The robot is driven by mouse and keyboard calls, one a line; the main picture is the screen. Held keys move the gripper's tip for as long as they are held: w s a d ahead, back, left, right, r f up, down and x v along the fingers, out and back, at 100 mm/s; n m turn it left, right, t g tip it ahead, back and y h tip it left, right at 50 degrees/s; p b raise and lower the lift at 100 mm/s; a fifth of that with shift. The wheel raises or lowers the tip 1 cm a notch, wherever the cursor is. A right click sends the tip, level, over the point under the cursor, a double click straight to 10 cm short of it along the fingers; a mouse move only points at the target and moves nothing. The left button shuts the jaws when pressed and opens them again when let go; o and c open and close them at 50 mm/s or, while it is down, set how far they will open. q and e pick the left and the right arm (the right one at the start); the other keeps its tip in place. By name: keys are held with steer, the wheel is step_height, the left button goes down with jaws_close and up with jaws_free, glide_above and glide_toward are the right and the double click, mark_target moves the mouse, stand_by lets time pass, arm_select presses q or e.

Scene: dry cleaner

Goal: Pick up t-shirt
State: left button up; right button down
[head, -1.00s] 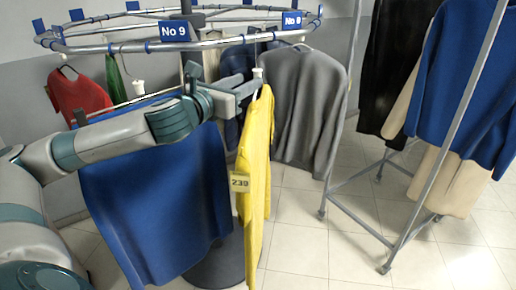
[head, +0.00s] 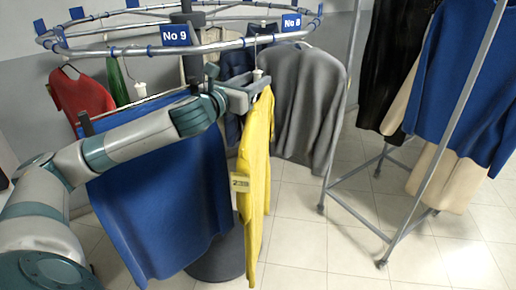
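A yellow shirt (head: 256,160) hangs edge-on at the front of the round rail, with a small number tag (head: 240,183) on its side. My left gripper (head: 264,81) is at the top of this shirt, just below the rail. Its fingers look apart, one on either side of the white hanger top (head: 257,75). The fingertips are small and partly overlap the hanger, so contact is unclear. My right gripper is out of view.
A blue garment (head: 160,190) hangs behind my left arm, and a grey sweater (head: 305,105) hangs just right of the yellow shirt. The round rail (head: 230,44) carries blue number signs. A wheeled rack (head: 440,150) with clothes stands at right. Floor between is clear.

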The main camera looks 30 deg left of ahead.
arm_select(q)
steer(key=shift+w+p, duration=0.3)
steer(key=shift+w, duration=0.8)
jaws_close()
